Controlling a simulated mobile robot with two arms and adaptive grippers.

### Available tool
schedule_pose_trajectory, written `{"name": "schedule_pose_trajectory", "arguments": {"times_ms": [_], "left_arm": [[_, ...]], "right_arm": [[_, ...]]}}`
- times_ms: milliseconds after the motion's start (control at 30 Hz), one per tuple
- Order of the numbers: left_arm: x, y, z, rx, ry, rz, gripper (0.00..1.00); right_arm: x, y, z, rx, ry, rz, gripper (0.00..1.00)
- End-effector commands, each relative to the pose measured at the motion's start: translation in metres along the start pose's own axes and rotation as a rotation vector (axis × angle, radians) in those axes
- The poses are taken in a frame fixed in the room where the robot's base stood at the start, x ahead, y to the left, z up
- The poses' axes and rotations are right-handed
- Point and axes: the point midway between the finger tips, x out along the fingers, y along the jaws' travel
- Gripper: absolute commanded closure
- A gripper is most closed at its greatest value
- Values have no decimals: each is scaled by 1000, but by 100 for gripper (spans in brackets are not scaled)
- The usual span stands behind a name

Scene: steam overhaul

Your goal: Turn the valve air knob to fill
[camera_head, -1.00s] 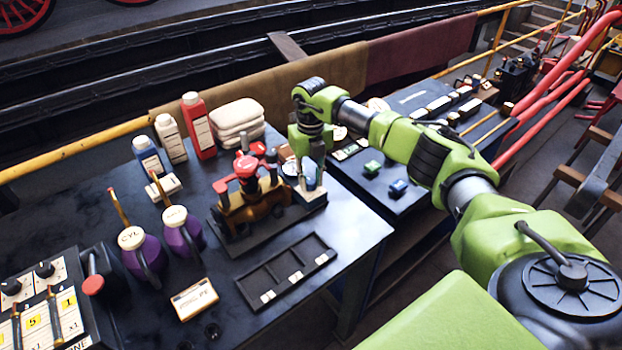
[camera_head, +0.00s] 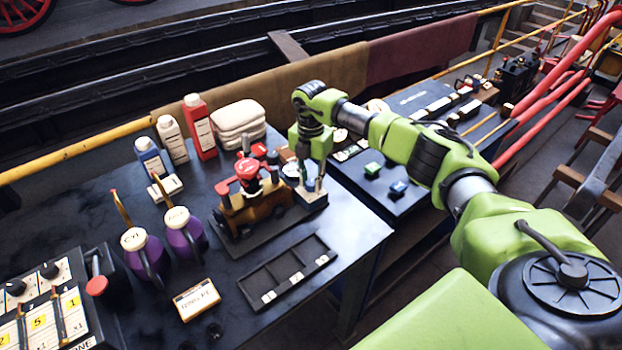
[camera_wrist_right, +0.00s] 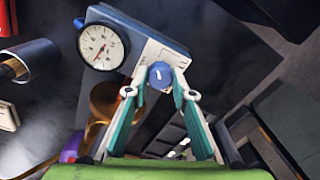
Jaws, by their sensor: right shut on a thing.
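The valve air knob (camera_wrist_right: 160,75) is a round blue knob with a white mark, on a pale block beside a white dial gauge (camera_wrist_right: 103,46) in the right wrist view. My right gripper (camera_wrist_right: 160,84) is shut on the knob, with one finger at each side of it. In the head view my right gripper (camera_head: 314,178) reaches down over the valve block (camera_head: 312,201), and its fingers hide most of the knob. The brass and red valve assembly (camera_head: 250,195) stands just left of it. My left gripper is not in view.
An empty compartment tray (camera_head: 289,271) lies in front of the valve. Two purple oil cans (camera_head: 186,233), several bottles (camera_head: 200,128) and folded cloths (camera_head: 238,122) stand to the left and behind. A second table (camera_head: 420,192) with small blocks lies to the right.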

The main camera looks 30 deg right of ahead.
Motion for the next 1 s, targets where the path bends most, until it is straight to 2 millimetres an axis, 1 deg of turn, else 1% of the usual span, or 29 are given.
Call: {"name": "schedule_pose_trajectory", "arguments": {"times_ms": [200, 400, 867, 900, 967, 1000], "left_arm": [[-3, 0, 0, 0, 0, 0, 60], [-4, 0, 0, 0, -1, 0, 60], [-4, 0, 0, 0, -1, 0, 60], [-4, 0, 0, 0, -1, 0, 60], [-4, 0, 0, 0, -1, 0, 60], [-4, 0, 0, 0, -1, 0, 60]], "right_arm": [[-2, 1, 1, 104, -3, 4, 98], [-2, 1, 1, 153, -3, 4, 98], [-2, 1, 2, 166, -3, 4, 98], [-2, 1, 2, 166, -3, 4, 74], [-2, 1, 2, 166, -3, 4, 60], [-2, 1, 1, 166, -3, 4, 60]]}}
